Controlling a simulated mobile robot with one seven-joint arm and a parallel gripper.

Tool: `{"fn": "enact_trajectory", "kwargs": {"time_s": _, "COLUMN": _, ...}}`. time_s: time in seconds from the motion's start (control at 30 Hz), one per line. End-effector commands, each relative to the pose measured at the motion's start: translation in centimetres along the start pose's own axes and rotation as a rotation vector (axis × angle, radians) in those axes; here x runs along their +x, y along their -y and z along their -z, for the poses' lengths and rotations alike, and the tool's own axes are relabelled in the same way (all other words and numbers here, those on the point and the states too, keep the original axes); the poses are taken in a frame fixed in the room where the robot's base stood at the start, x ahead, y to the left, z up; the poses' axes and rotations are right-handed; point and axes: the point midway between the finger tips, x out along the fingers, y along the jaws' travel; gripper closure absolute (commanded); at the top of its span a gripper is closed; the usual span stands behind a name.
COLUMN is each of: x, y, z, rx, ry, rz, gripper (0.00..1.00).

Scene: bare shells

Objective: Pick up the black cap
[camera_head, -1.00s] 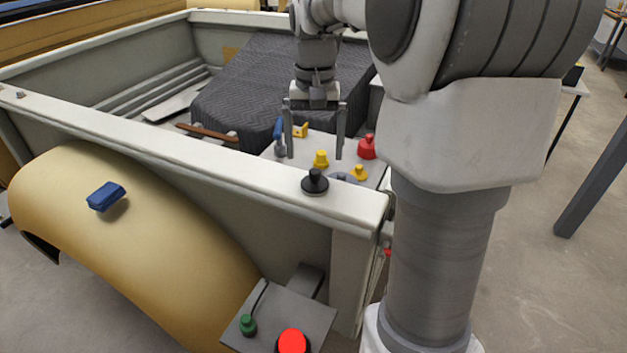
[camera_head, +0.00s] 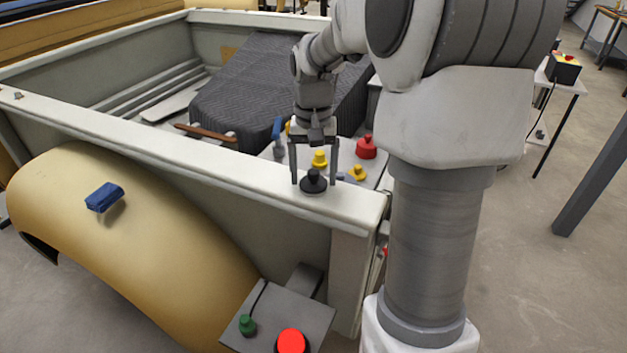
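The black cap (camera_head: 313,183) has a round flat base and a small knob on top. It sits upright on the flat top rim of the pale truck bed wall (camera_head: 235,161), near its right corner. My gripper (camera_head: 313,184) points down at the cap with its two fingers open, one on each side of the knob in the picture. The fingertips reach about the height of the cap. I cannot tell whether either finger touches it.
Behind the rim, a light surface holds yellow caps (camera_head: 319,159), a red cap (camera_head: 366,147) and a blue-handled tool (camera_head: 278,138). A blue block (camera_head: 104,197) lies on the tan fender (camera_head: 140,235). A control box (camera_head: 291,310) with green and red buttons stands in front.

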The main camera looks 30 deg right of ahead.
Motion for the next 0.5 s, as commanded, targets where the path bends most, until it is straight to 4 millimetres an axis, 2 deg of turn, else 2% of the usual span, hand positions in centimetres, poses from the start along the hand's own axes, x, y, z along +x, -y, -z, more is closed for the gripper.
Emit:
{"fn": "enact_trajectory", "kwargs": {"time_s": 0.03, "x": -0.02, "y": 0.00, "z": 0.01, "rx": 0.000, "ry": 0.000, "rz": 0.000, "gripper": 0.29}}
{"fn": "enact_trajectory", "kwargs": {"time_s": 0.33, "x": -0.05, "y": 0.00, "z": 0.01, "rx": 0.000, "ry": 0.000, "rz": 0.000, "gripper": 0.81}}
{"fn": "enact_trajectory", "kwargs": {"time_s": 0.5, "x": -0.08, "y": 0.00, "z": 0.02, "rx": 0.000, "ry": -0.001, "rz": 0.000, "gripper": 0.82}}
